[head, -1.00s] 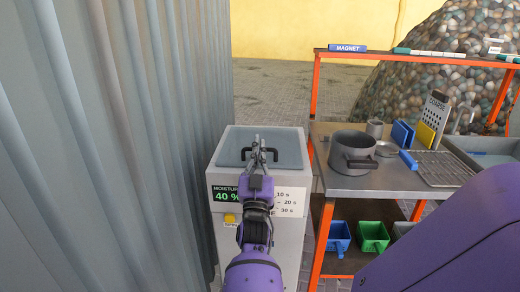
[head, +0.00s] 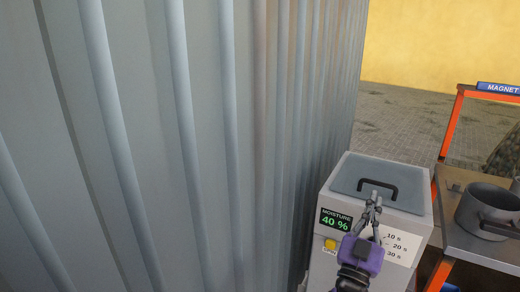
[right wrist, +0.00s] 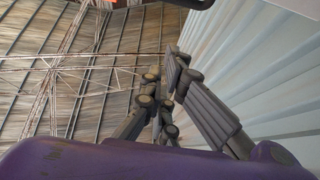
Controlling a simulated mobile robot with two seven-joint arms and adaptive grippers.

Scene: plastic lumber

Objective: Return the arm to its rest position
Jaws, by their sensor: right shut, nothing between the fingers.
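My right gripper (head: 374,202) shows in the head view in front of the grey spin machine, just below the black handle of its lid. Its fingers are together and hold nothing. In the right wrist view the fingers of my right gripper (right wrist: 165,90) point up toward the roof, with nothing between them. I cannot tell from the head view whether the gripper touches the machine (head: 330,265). My left gripper is not in view.
A corrugated grey metal wall (head: 200,120) fills the left side. The machine's lid (head: 410,200) is down, and its display (head: 334,220) reads moisture 40 %. A workbench (head: 455,235) with a grey pot (head: 475,212) stands at the right.

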